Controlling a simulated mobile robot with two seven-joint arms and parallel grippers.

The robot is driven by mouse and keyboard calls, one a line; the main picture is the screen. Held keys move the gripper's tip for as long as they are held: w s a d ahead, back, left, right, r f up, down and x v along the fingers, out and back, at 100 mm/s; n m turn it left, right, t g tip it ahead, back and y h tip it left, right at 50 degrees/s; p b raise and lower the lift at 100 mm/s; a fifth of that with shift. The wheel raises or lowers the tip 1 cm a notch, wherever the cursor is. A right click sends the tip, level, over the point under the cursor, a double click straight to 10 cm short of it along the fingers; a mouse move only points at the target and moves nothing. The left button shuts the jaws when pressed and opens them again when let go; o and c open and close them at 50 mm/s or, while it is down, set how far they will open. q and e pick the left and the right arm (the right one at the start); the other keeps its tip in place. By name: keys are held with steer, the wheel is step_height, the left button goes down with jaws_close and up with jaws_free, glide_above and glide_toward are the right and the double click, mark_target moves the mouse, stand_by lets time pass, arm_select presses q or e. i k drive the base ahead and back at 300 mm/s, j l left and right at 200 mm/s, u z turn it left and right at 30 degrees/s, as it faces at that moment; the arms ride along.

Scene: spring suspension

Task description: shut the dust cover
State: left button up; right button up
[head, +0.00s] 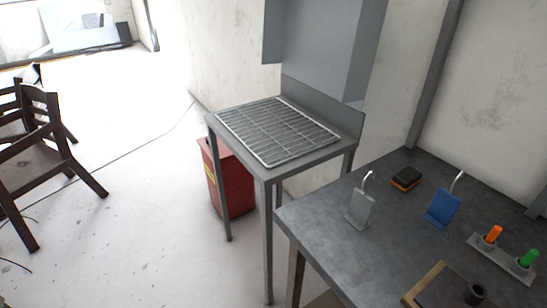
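I cannot pick out a dust cover with certainty. A large grey box-like hood (318,45) hangs over a grey metal stand (281,175) at the centre; whether it is the dust cover I cannot tell. Its top runs out of the picture. A wire rack (277,131) lies flat on the stand, and the space between rack and hood is open at the front. Neither of my grippers is in the head view.
A dark workbench (325,215) at the right holds a grey hooked stand (360,209), a blue hooked stand (442,208), a black-and-orange block (406,178) and orange and green pieces. A red bin (231,182) stands under the metal stand. Wooden chairs (40,165) stand left; floor between is clear.

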mark_target(317, 40)
steer(key=i+j+z, duration=0.1)
steer(key=j, duration=0.3)
steer(key=i+j+z, duration=0.1)
steer(key=j, duration=0.3)
steer(key=i+j+z, duration=0.1)
steer(key=i+j, duration=0.15)
steer(key=j, duration=0.2)
steer(key=i+j+z, duration=0.1)
steer(key=j, duration=0.35)
